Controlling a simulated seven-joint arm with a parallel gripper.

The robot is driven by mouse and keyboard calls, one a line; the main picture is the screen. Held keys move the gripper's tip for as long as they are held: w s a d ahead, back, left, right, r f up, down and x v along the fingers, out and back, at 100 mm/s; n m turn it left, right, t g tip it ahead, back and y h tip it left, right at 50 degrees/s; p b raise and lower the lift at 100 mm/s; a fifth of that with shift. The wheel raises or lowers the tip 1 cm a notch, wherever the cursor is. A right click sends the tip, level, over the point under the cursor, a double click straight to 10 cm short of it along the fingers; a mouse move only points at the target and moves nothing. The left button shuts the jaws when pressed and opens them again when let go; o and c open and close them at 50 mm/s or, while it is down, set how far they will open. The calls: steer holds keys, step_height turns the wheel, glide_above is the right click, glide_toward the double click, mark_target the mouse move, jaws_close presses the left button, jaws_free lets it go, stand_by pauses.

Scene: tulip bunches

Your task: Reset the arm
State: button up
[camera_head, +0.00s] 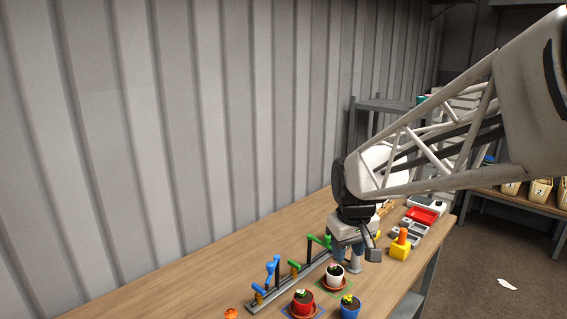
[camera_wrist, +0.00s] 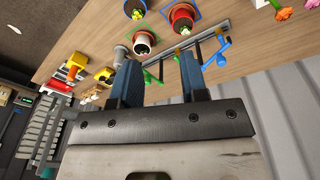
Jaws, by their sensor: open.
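My gripper (camera_head: 364,257) hangs over the far part of the wooden table in the head view, past the flower pots. In the wrist view its two blue fingers (camera_wrist: 158,72) stand apart with nothing held between them. A white pot (camera_head: 336,276), a red pot (camera_head: 303,304) and a blue pot (camera_head: 350,307) stand upright on the table nearer the camera, each with a small plant. In the wrist view the white pot (camera_wrist: 144,43), red pot (camera_wrist: 181,17) and blue pot (camera_wrist: 134,9) appear beyond the fingertips. The fingertips are partly hidden in the head view.
A metal rail (camera_head: 264,297) with blue and green handles lies left of the pots. A yellow block with an orange top (camera_head: 400,247) and a red tray (camera_head: 421,215) lie farther right. An orange flower (camera_head: 231,313) lies at the front. The left of the table (camera_head: 190,280) is clear.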

steer(key=s+d+m, duration=0.2)
steer(key=s, duration=0.9)
steer(key=s+d+m+t, duration=0.1)
steer(key=s+d+m, duration=0.1)
steer(key=s, duration=0.9)
steer(key=shift+d+r, duration=0.1)
